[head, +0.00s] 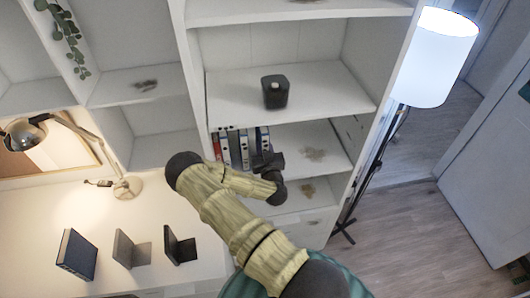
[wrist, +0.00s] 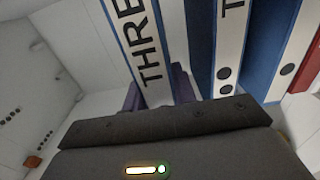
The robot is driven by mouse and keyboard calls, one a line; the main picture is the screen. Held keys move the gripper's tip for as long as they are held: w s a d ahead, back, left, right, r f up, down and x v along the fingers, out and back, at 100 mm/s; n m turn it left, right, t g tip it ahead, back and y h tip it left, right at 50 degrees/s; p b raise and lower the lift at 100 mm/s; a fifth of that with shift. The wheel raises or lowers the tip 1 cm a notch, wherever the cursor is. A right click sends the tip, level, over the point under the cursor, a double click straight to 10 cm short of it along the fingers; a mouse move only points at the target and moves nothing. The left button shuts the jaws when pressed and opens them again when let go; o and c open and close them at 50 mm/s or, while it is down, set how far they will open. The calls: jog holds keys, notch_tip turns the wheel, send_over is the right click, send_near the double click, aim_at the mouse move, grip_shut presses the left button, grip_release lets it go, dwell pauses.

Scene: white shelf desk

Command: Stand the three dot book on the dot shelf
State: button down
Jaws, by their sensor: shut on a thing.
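The three dot book (wrist: 143,45) has a white spine lettered "THRE…" and blue sides. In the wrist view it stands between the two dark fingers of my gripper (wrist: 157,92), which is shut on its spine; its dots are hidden. Right beside it in the wrist view is a blue-and-white book with two dots (wrist: 231,45), then one with one dot (wrist: 290,65). In the head view my gripper (head: 268,162) is at the right end of the book row on the dot shelf (head: 308,150). The held book looks upright there; whether its base touches the shelf is hidden.
A red book (head: 217,146) stands at the row's left end. The shelf is bare to the right of my gripper. A black box (head: 274,92) sits one shelf above. On the desk are a dark blue book (head: 76,254), two bookends (head: 127,250) (head: 180,246) and a lamp (head: 127,187).

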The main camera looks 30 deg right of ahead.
jog(key=shift+w+d+f+b, duration=0.2)
jog(key=shift+w+f+b, duration=0.2)
jog(key=shift+w+b, duration=0.25)
jog(key=shift+w+d+f+b, duration=0.2)
jog(key=shift+w+f+b, duration=0.2)
jog(key=shift+w, duration=0.4)
jog(key=shift+r, duration=0.1)
jog(key=c, duration=1.1)
grip_release()
jog(key=shift+o, duration=0.3)
jog(key=shift+s, duration=0.1)
